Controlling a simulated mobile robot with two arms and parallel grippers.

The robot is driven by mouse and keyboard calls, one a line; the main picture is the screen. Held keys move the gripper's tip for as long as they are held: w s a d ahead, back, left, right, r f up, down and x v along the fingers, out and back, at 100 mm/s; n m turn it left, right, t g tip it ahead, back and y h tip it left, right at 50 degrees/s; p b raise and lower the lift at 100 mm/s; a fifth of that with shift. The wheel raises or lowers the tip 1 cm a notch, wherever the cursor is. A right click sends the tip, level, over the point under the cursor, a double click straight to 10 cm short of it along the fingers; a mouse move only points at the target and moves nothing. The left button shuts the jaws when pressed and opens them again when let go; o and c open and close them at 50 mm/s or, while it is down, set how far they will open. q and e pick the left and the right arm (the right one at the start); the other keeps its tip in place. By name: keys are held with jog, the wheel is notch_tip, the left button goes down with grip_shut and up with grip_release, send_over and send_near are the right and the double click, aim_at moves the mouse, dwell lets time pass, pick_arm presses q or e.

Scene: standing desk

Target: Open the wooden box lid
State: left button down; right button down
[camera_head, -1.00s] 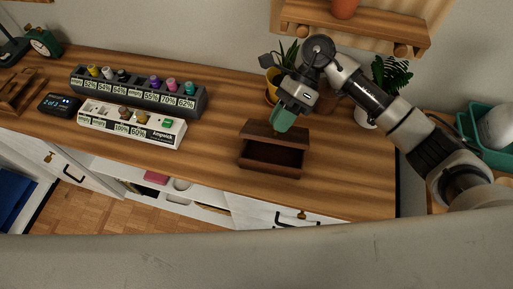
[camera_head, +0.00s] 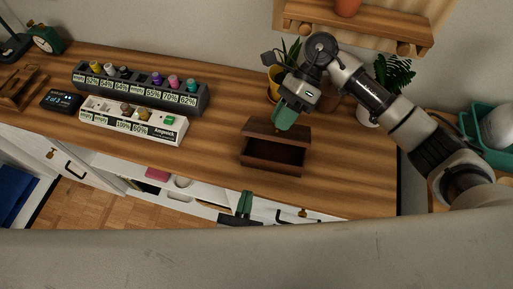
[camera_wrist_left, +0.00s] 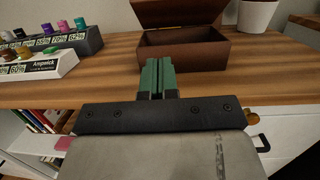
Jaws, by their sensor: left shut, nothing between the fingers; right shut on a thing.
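The wooden box (camera_head: 272,155) stands on the desk. Its lid (camera_head: 262,128) is raised and tilted back, and the dark inside shows. The box (camera_wrist_left: 186,51) and its raised lid (camera_wrist_left: 180,12) also show in the left wrist view. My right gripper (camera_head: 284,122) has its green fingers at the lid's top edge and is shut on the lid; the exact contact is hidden. My left gripper (camera_head: 245,203) is in front of the desk's front edge, below the box. In the left wrist view it (camera_wrist_left: 157,77) is shut and empty, pointing toward the box and apart from it.
A dark rack (camera_head: 140,88) and a white rack (camera_head: 133,122) with small coloured pieces stand left of the box. Potted plants (camera_head: 392,75) stand behind, under a wall shelf (camera_head: 355,30). The desk (camera_head: 340,185) is clear right of the box.

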pick_arm(q)
send_near(260, 136)
jog(key=w+f, duration=0.1)
jog(key=w, duration=0.1)
jog(key=w+f, duration=0.2)
jog(key=shift+d+f, duration=0.15)
jog(key=shift+d, duration=0.25)
jog(key=shift+w+d+r, duration=0.2)
jog(key=shift+w+r, duration=0.35)
jog(key=shift+r, duration=0.05)
jog(key=shift+w+d+r, duration=0.15)
jog(key=shift+w+r, duration=0.7)
jog(key=shift+r, duration=0.15)
jog(key=shift+w+d+r, duration=0.15)
jog(key=shift+w+r, duration=0.25)
jog(key=shift+r, duration=0.35)
pick_arm(e)
jog(key=shift+s+f, duration=0.1)
